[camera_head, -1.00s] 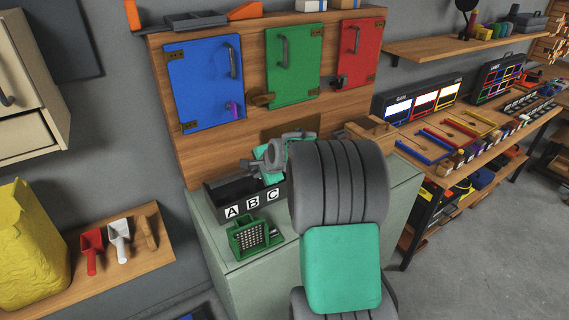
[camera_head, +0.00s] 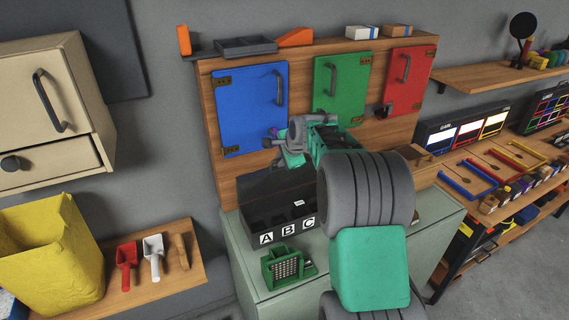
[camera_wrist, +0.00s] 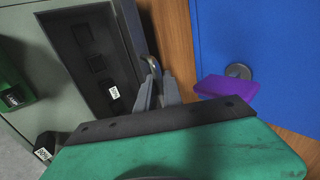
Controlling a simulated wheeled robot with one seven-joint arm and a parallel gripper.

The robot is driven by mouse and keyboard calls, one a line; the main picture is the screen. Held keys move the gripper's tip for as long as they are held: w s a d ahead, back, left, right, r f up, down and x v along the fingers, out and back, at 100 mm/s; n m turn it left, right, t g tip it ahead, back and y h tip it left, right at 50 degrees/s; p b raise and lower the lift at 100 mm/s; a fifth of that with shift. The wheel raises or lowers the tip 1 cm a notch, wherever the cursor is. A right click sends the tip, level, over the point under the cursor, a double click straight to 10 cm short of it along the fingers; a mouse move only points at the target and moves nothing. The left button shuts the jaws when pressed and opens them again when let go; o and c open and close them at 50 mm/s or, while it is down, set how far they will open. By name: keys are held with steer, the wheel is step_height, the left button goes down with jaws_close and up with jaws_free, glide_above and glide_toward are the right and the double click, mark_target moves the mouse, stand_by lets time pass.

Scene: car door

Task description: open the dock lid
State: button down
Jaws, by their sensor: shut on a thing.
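The dock is a black box (camera_head: 287,231) with white A, B and C labels on its front, standing on the green-grey cabinet. Its dark lid (camera_head: 262,186) stands raised along the back, and the open compartments show below it. In the wrist view the dock's dark inside (camera_wrist: 92,60) shows several square recesses and a small white label. My gripper (camera_head: 279,152) is at the raised lid's upper edge. In the wrist view its fingers (camera_wrist: 157,88) are closed on the lid's handle, a small curved piece (camera_wrist: 151,66); the exact contact is partly hidden.
A blue door (camera_head: 252,108) with a purple latch (camera_wrist: 232,84) is close beside my gripper. Green (camera_head: 340,88) and red (camera_head: 408,80) doors are further right. A green slotted holder (camera_head: 286,267) stands before the dock. A shelf with scoops (camera_head: 126,262) is at left.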

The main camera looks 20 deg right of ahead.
steer(key=shift+w+a, duration=0.2)
steer(key=shift+w, duration=0.1)
steer(key=c, duration=1.6)
jaws_free()
steer(key=shift+o, duration=0.5)
steer(key=shift+d+r, duration=0.1)
steer(key=shift+d, duration=0.05)
steer(key=shift+s, duration=0.1)
